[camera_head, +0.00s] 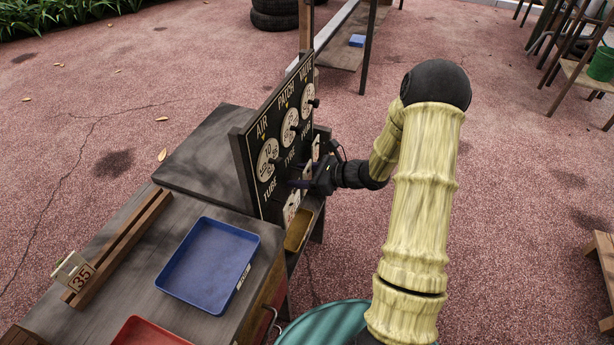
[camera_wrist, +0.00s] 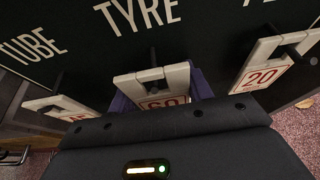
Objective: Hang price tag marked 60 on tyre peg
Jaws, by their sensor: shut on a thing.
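The white price tag marked 60 (camera_wrist: 180,80) is at the board below the word TYRE in the wrist view; its lower part is hidden behind my gripper's body. My gripper (camera_wrist: 162,97) is shut on this tag, with a purple finger showing at each side. The dark tyre peg (camera_wrist: 152,60) shows at the tag's top edge; I cannot tell whether the tag hangs on it. In the head view my gripper (camera_head: 304,183) is at the face of the black price board (camera_head: 283,113), and the tag is mostly hidden.
A tag marked 20 (camera_wrist: 262,77) hangs to the right and another tag (camera_wrist: 48,104) hangs under TUBE at the left. A blue tray (camera_head: 208,262), a red tray (camera_head: 148,332) and a wooden rack with a tag marked 35 (camera_head: 82,277) are on the cart.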

